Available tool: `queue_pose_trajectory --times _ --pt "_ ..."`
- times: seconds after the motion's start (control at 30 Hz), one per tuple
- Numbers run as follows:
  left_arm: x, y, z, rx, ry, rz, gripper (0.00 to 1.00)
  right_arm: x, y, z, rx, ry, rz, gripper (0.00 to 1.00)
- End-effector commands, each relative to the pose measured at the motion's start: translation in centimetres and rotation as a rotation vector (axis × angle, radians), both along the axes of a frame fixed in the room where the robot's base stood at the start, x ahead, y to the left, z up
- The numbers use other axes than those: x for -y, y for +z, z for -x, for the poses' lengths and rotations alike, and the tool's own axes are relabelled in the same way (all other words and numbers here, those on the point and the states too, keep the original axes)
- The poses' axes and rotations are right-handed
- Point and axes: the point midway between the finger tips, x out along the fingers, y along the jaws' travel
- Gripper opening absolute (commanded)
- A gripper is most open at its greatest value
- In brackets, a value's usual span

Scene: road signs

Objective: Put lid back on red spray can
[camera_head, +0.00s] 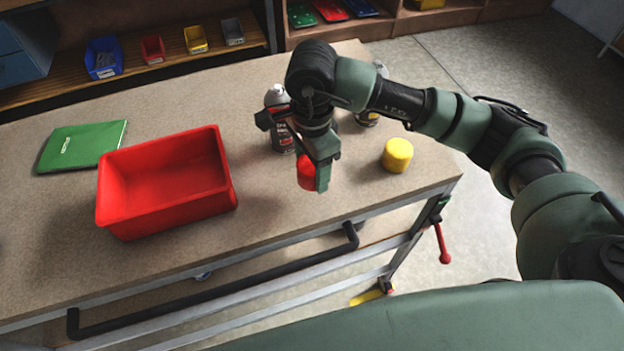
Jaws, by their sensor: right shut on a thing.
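A red lid (305,174) shows at the fingertips of my right gripper (314,178), which is shut on it above the front part of the workbench. One finger covers the lid's right side; the other finger is hard to make out. A spray can (280,138) with a grey top and dark body with red stands just behind and left of the lid, partly covered by the gripper. A second spray can (369,119) stands to the right, partly hidden by my arm. A yellow lid (397,154) sits on the bench at right. My left gripper is not in view.
A red bin (165,215) and a green case (82,146) are on the workbench (60,245) at left. Shelves behind hold small blue (103,58), red, yellow and grey bins. The bench's right edge is near the yellow lid.

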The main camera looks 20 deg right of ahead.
Motion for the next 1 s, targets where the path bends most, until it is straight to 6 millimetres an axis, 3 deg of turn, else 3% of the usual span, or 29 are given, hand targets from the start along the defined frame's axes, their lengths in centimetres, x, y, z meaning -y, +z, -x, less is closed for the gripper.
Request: queue_pose_trajectory --times 0.3,0.5,0.7,1.0 --pt "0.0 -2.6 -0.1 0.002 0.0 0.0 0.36 0.0 9.6 -0.1 0.01 0.002 0.0 0.21" --pt "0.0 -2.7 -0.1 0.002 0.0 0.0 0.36 0.0 13.3 0.0 0.005 0.0 0.001 0.21" --pt "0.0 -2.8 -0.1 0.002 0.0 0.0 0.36 0.0 15.1 0.0 0.002 0.0 0.001 0.21" --pt "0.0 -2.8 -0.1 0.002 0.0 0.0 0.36 0.0 15.5 0.0 0.0 0.001 0.0 0.21"
